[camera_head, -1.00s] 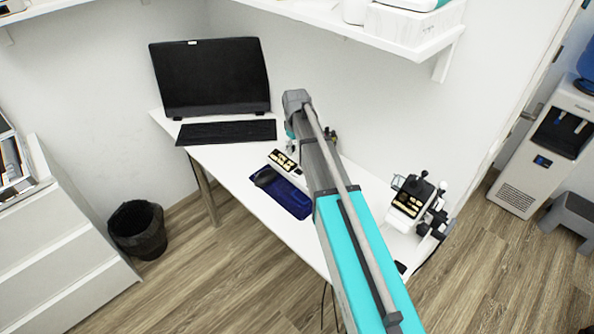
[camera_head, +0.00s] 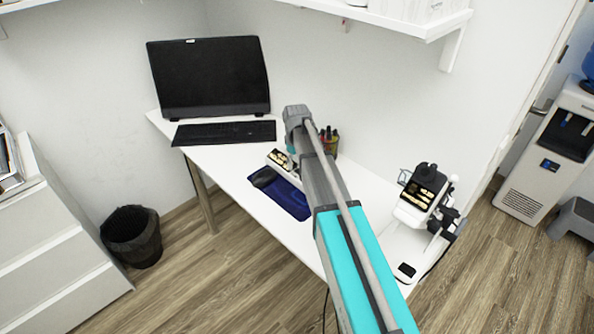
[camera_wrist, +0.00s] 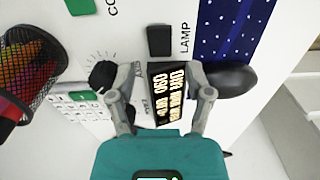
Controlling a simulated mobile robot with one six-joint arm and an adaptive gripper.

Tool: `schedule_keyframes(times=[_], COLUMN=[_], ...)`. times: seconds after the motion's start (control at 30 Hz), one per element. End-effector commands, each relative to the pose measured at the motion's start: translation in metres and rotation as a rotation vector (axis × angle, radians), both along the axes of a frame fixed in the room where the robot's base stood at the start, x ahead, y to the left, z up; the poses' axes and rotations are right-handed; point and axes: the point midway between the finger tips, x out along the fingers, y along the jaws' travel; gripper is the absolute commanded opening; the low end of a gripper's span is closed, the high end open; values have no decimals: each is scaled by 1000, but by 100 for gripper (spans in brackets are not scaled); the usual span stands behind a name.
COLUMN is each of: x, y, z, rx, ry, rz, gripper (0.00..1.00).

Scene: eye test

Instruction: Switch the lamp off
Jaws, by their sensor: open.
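In the wrist view, a white panel (camera_wrist: 130,50) carries a black switch (camera_wrist: 160,41) beside the printed word LAMP. A green button (camera_wrist: 80,6) sits further up on the panel, and a black knob (camera_wrist: 102,74) lies to the left. My gripper (camera_wrist: 155,82) is open and empty above the panel, its fingers apart on either side of a dark display (camera_wrist: 172,98) with glowing text. The switch lies just beyond the fingertips; I see no contact. I cannot tell the switch's position. In the head view my arm hides most of the panel and the gripper. No lamp is recognisable.
On the white desk (camera_head: 225,160) stand a monitor (camera_head: 208,75), a keyboard (camera_head: 225,132) and a microscope-like device (camera_head: 425,195).

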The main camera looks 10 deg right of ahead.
Motion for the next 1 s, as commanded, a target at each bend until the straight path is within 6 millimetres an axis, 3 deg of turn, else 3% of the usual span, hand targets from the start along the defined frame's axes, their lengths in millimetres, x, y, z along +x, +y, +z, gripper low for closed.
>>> schedule_keyframes(times=[0.2, 0.7, 0.77, 1.0], x=[0, 0, 0, 0], y=[0, 0, -1, -1], z=[-15, -17, -17, -18], rx=[0, 0, 0, 0], ry=[0, 0, 0, 0], rz=[0, -1, -1, -1], gripper=[66, 66, 58, 14])
